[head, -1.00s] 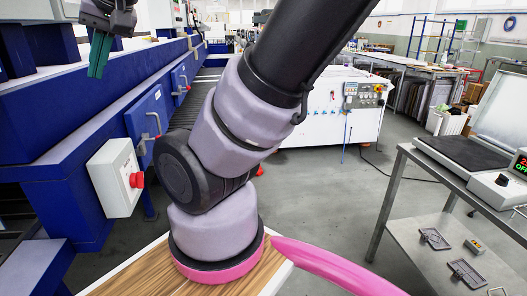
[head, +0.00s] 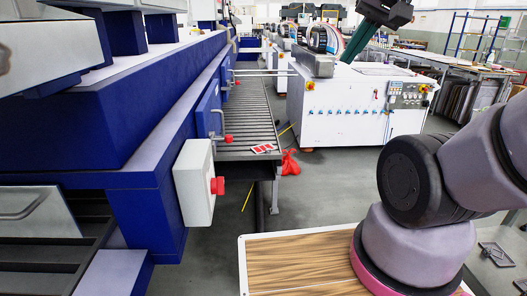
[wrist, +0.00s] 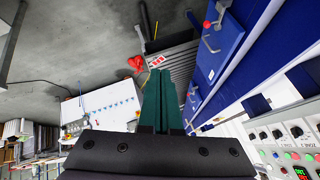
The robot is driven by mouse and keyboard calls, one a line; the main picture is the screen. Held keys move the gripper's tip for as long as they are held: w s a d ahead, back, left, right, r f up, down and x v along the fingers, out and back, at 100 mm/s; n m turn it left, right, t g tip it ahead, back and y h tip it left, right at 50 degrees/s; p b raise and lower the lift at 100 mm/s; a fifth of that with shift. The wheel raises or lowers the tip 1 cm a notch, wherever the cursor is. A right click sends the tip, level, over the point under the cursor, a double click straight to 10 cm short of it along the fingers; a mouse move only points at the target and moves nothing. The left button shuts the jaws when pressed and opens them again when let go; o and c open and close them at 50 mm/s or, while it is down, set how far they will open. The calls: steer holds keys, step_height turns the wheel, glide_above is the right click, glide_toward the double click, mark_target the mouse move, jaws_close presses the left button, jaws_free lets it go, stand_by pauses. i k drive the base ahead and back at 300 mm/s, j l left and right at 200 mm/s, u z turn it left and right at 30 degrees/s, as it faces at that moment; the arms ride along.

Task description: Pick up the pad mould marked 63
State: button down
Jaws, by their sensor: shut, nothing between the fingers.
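My gripper (head: 352,50) is in the upper right of the head view, high in front of the white machine. Its green fingers are together with nothing between them. In the wrist view the shut fingers (wrist: 158,90) point out over the floor and the blue machine. A small dark plate-like piece (head: 496,254), perhaps a pad mould, shows at the lower right edge of the head view, far from my gripper. No number can be read on it, so I cannot tell whether it is the mould marked 63.
A long blue machine (head: 110,140) with a white box and red button (head: 198,182) fills the left. A white machine (head: 355,112) stands ahead beside a slatted conveyor (head: 252,115). Red cloth (head: 290,163) lies by the conveyor. Grey floor (head: 325,190) is open between them.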

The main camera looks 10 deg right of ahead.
mark_target(264, 148)
steer(key=i+l+z, duration=0.2)
steer(key=i, duration=0.8)
steer(key=i+z, duration=0.2)
steer(key=i, duration=0.8)
steer(key=i+j+z, duration=0.15)
steer(key=i, duration=0.8)
steer(key=j, duration=0.1)
